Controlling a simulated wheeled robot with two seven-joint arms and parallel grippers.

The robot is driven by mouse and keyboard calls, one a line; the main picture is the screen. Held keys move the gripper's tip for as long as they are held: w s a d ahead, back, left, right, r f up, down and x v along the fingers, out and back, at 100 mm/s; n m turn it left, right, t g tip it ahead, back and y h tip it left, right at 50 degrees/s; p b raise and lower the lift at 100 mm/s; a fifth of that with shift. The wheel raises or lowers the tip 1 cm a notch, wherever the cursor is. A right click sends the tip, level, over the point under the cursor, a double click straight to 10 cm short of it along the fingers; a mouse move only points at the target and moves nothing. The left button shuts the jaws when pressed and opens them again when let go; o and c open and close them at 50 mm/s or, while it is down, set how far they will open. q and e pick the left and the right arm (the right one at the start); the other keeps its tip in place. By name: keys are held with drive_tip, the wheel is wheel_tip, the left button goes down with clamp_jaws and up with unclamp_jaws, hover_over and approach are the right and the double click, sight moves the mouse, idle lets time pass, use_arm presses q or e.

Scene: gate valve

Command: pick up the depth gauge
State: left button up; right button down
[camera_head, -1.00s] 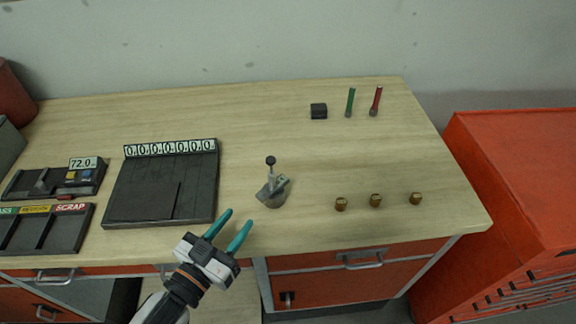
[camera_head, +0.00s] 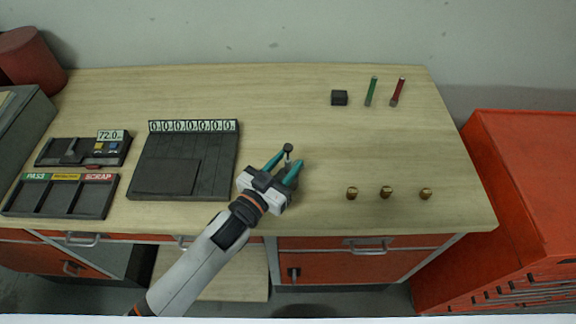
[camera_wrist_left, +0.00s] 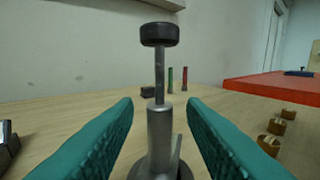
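A grey metal piece with a thin upright stem and a black knob (camera_head: 288,147) stands on the bench; it looks like the depth gauge. In the left wrist view its cylindrical body (camera_wrist_left: 160,132) stands upright straight ahead, with the black knob on top. My left gripper (camera_head: 283,157) is open, its teal fingers on either side of the piece. In the left wrist view the gripper (camera_wrist_left: 160,118) shows a gap between each finger and the body. The lower part of the piece is hidden by the gripper in the head view. My right gripper is not in view.
Several small brass parts stand to the right, one being this fitting (camera_head: 352,193). A black block (camera_head: 339,98), green marker (camera_head: 371,91) and red marker (camera_head: 397,92) are farther back. A black slotted board (camera_head: 215,160), a 72.0 display unit (camera_head: 110,134) and a sorting tray (camera_head: 60,213) lie left.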

use_arm(q)
drive_tip(key=shift+w+d+f, duration=0.1)
drive_tip(key=shift+w+d, duration=0.2)
drive_tip(key=shift+w, duration=0.15)
clamp_jaws()
wheel_tip(320, 180, up, 10)
drive_tip(key=shift+f+b, duration=0.1)
drive_tip(key=shift+b, duration=0.4)
drive_tip(key=shift+r, duration=0.2)
drive_tip(key=shift+s+p, duration=0.1)
drive_tip(key=shift+p, duration=0.2)
